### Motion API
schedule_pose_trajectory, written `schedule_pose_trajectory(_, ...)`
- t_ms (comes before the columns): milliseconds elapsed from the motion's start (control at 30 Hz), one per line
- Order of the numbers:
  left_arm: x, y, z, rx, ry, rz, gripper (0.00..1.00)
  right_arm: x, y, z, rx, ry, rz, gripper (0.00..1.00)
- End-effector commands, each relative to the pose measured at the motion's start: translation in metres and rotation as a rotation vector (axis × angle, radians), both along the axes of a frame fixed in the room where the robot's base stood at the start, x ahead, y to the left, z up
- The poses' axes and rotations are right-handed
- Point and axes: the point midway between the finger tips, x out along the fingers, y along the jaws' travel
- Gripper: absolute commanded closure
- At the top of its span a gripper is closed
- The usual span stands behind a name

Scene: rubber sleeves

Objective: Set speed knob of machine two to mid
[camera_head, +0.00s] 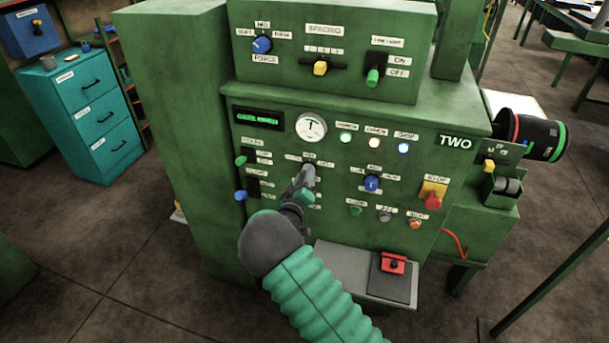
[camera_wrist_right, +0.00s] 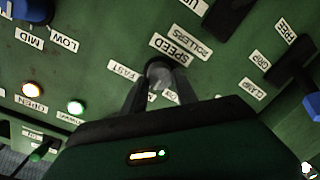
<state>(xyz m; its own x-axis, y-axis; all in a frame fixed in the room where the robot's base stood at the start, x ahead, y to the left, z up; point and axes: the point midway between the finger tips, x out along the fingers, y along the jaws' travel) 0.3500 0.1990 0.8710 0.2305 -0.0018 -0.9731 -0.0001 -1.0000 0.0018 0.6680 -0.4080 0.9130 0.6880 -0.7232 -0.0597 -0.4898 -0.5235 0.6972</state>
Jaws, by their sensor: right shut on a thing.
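Machine two is the green cabinet (camera_head: 200,60) marked TWO, with a sloped control panel in the head view. My right gripper (camera_head: 306,176) reaches the panel's left-middle, below the round gauge. In the right wrist view its two dark fingers (camera_wrist_right: 160,88) are closed on the sides of a grey round knob (camera_wrist_right: 158,70). A SPEED label (camera_wrist_right: 170,52) and a FAST label (camera_wrist_right: 123,71) sit beside this knob. The fingers hide much of the knob, so I cannot tell which way it points. My left gripper is not in view.
A blue knob (camera_head: 372,183), indicator lights and a red stop button (camera_head: 432,201) lie right of my gripper. Toggles with green and blue tips (camera_head: 240,196) lie left. A grey shelf (camera_head: 345,268) juts out below. A teal drawer cabinet (camera_head: 88,120) stands far left.

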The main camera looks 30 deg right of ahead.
Motion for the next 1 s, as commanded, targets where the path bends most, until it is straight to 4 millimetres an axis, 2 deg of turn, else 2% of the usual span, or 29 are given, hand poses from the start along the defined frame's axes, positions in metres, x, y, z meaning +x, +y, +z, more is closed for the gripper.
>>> schedule_pose_trajectory(433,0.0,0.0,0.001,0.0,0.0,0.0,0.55,0.0006,0.0002,-0.0006,-0.007,0.01,0.001,1.0)
schedule_pose_trajectory(467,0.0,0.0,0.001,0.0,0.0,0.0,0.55,0.0006,0.0002,-0.0006,-0.007,0.01,0.001,0.64)
schedule_pose_trajectory(600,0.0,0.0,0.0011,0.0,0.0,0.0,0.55,0.0003,0.0001,-0.0004,-0.007,0.01,0.001,0.46)
schedule_pose_trajectory(633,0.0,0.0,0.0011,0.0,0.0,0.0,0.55,0.0001,0.0,-0.0004,-0.007,0.01,0.001,0.43)
schedule_pose_trajectory(1000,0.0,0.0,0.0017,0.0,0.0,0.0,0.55,-0.0056,0.0054,0.0007,-0.006,0.009,0.0,0.43)
